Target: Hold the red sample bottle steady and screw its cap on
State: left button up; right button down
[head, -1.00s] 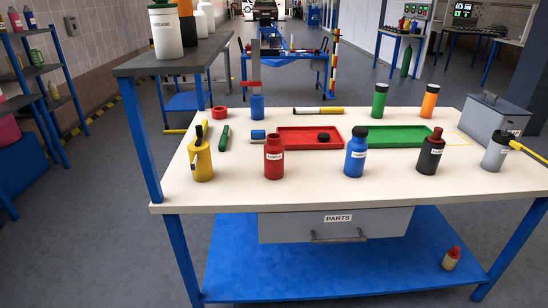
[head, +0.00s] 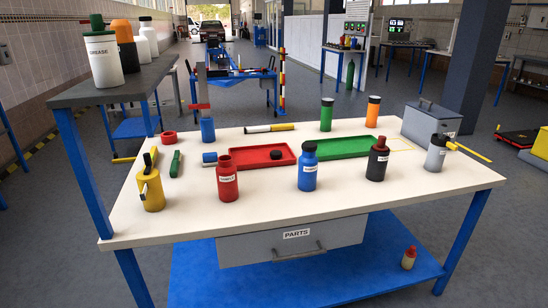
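The red sample bottle (head: 227,181) stands upright and uncapped near the front of the white workbench, with a white label on its side. A small black cap (head: 275,154) lies in the shallow red tray (head: 242,165) behind and to the right of the bottle. Neither of my grippers shows in the head view.
A yellow oil can (head: 152,190) stands left of the red bottle. A blue bottle (head: 307,170), a dark bottle (head: 377,161) and a grey can (head: 435,155) stand to its right. A green tray (head: 345,147) lies behind them. The bench front (head: 265,213) is clear.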

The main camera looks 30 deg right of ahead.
aim_at(226, 171)
jog(key=i+l+u, duration=0.15)
jog(key=l, duration=0.2)
jog(key=i+l+u, duration=0.1)
jog(key=i+l, duration=0.15)
jog(key=i+l+u, duration=0.15)
jog(key=l, duration=0.3)
jog(key=i+l+u, duration=0.1)
jog(key=l, duration=0.3)
jog(key=i, duration=0.05)
